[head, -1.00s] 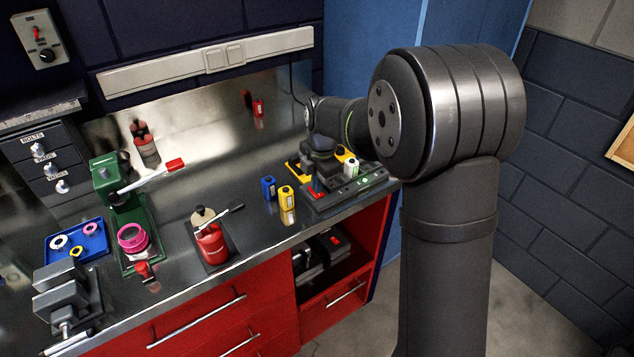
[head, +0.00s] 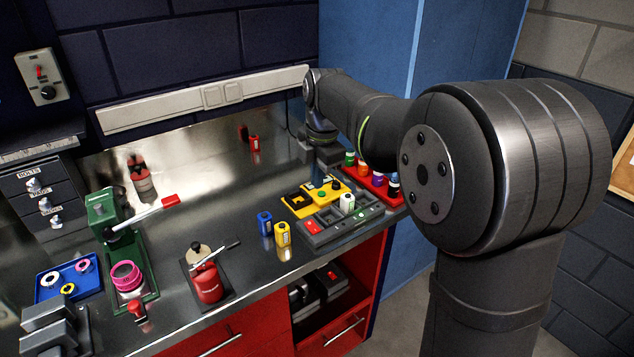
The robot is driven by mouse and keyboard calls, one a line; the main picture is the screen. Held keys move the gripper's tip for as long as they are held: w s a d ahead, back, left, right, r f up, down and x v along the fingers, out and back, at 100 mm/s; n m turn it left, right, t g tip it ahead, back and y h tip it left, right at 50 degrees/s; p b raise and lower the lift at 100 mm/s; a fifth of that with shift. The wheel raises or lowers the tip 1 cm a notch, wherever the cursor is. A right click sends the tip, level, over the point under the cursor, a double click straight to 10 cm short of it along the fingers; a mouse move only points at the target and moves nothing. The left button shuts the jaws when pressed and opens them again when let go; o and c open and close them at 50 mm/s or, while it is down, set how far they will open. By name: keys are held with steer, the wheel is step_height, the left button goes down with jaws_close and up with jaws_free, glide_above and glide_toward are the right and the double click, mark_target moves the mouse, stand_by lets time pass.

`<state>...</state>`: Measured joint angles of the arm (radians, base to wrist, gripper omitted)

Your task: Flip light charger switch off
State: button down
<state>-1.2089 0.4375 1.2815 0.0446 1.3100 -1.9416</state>
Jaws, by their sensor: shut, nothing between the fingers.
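The grey light charger (head: 320,231) sits near the right end of the steel bench. It has a red switch (head: 310,226) at its left end and a green lit spot (head: 361,213) at its right; which way the switch is set is too small to tell. A white light (head: 347,202) stands upright in one of its dark slots. A blue light (head: 265,223) and a yellow light (head: 283,234) stand on the bench left of it. My gripper (head: 330,158) is shut and empty behind the charger, apart from it; its fingertips are dark and hard to make out.
A red pump-like item (head: 208,284) stands to the left. The bench's middle is clear.

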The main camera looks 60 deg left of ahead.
mark_target(309, 224)
steer(key=shift+s+a, duration=0.25)
steer(key=shift+a, duration=0.4)
steer(key=f, duration=0.4)
steer(key=a+f, duration=0.1)
steer(key=f, duration=0.8)
steer(key=shift+a+f, duration=0.4)
steer(key=shift+f, duration=0.15)
steer(key=shift+f, duration=0.15)
steer(key=shift+d, duration=0.1)
